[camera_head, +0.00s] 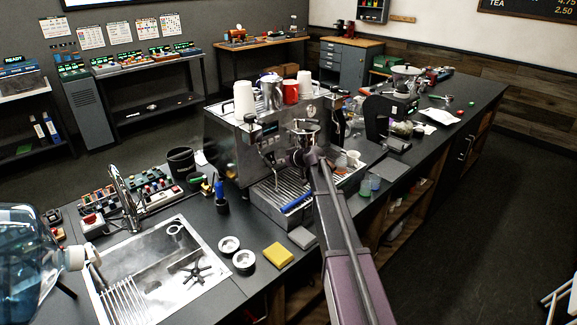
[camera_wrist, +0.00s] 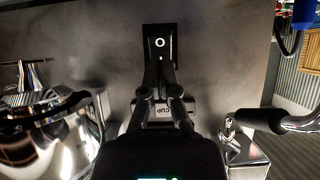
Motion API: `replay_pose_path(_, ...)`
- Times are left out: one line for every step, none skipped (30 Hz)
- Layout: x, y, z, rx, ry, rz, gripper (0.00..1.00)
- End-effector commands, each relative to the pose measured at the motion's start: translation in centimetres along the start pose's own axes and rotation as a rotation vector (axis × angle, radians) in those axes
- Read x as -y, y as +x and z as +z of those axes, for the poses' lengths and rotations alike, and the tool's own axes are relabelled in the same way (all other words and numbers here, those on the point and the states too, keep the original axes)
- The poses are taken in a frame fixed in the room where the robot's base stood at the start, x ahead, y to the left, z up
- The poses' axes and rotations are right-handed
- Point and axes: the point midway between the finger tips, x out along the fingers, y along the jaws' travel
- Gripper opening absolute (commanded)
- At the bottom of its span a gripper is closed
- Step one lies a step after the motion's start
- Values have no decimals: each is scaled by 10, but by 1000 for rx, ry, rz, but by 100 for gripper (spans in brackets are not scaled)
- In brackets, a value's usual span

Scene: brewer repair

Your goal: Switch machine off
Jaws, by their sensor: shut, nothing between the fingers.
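The coffee machine (camera_head: 222,140) is a large metal box on the dark counter, with cups and a jug on top. My arm reaches up to its front, and my gripper (camera_head: 302,132) is at the group head area, small and partly hidden there. In the wrist view, my gripper (camera_wrist: 160,68) is shut and empty. Its fingertips are at the lower part of a black switch plate (camera_wrist: 160,32) with a white ring mark, on the grey metal panel. I cannot tell whether the fingertips touch it. A label reading CUP is partly covered by the fingers.
In the wrist view, a chrome spout with a black handle (camera_wrist: 262,118) is on the right and shiny metal fittings (camera_wrist: 50,130) are on the left. A sink (camera_head: 160,285), a yellow sponge (camera_head: 278,255) and a grinder (camera_head: 385,110) stand along the counter.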

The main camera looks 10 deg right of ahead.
Motion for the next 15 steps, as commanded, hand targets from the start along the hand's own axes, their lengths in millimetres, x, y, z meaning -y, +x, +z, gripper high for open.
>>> replay_pose_path(-1,11,2,0,0,0,0)
replay_pose_path(-2,15,2,0,0,0,0)
replay_pose_path(-2,19,2,0,0,0,0)
replay_pose_path(-2,22,2,0,0,0,0)
replay_pose_path(-2,25,2,0,0,0,0)
replay_pose_path(-1,29,2,0,0,1,0)
replay_pose_path(-1,31,1,0,0,1,0)
replay_pose_path(-1,33,1,0,0,1,0)
replay_pose_path(-1,35,1,-1,0,1,0)
replay_pose_path(-1,36,1,-1,0,1,0)
replay_pose_path(0,37,0,-1,0,1,0)
replay_pose_path(0,38,0,-1,0,1,0)
replay_pose_path(0,39,0,-1,0,1,0)
replay_pose_path(0,39,0,-1,0,1,0)
replay_pose_path(0,39,0,-1,0,1,0)
